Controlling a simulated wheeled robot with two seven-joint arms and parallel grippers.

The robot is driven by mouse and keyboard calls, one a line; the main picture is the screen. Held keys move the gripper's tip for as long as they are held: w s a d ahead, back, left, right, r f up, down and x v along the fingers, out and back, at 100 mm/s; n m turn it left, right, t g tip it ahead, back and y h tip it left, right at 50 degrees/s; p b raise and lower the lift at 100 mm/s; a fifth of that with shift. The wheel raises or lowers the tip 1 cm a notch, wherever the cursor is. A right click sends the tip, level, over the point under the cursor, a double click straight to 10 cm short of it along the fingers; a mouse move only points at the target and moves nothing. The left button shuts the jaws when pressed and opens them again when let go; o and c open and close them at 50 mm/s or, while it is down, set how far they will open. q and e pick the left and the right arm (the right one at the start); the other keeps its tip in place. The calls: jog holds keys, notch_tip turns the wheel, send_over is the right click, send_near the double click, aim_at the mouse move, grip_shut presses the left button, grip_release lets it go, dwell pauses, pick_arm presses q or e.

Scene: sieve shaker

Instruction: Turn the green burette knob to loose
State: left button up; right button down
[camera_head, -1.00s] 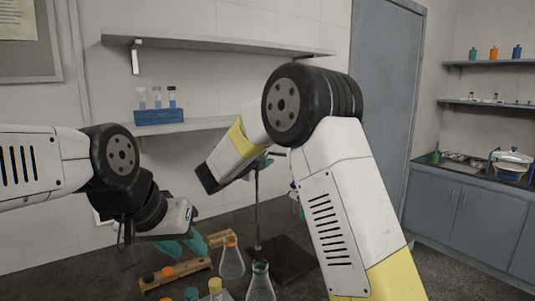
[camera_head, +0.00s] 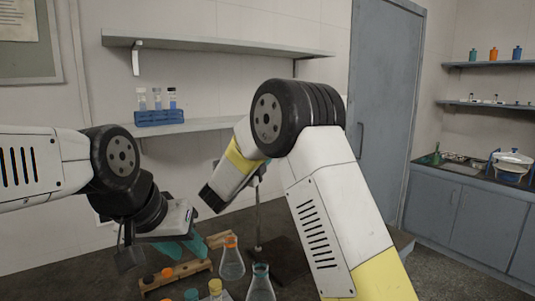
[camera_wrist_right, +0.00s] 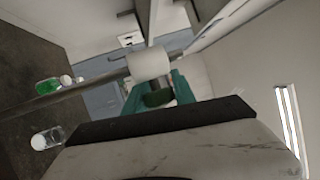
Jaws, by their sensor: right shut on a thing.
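In the right wrist view, the dark green burette knob (camera_wrist_right: 158,98) sits between the teal fingers of my right gripper (camera_wrist_right: 155,88), which is shut on it. A white collar (camera_wrist_right: 149,63) is just beyond the knob, on a long thin tube that crosses the view. In the head view my right arm hides the knob and the right fingers. The burette stand's rod (camera_head: 258,218) rises from a dark base (camera_head: 284,262) on the bench. My left gripper (camera_head: 184,247), with teal fingers apart, hangs empty over the back left of the bench.
A wooden rack (camera_head: 176,276) and flasks with orange (camera_head: 231,262) and teal (camera_head: 261,285) tops stand on the bench below my arms. A blue tube rack (camera_head: 159,118) is on the wall shelf. Bottles, one with green liquid (camera_wrist_right: 48,86), show in the wrist view.

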jog(key=c, duration=1)
grip_release()
jog(key=shift+c, duration=0.2)
jog(key=shift+a, duration=0.1)
jog(key=v, duration=0.7)
jog(key=shift+s+f, duration=0.15)
jog(key=shift+s, duration=0.2)
jog(key=shift+a, duration=0.15)
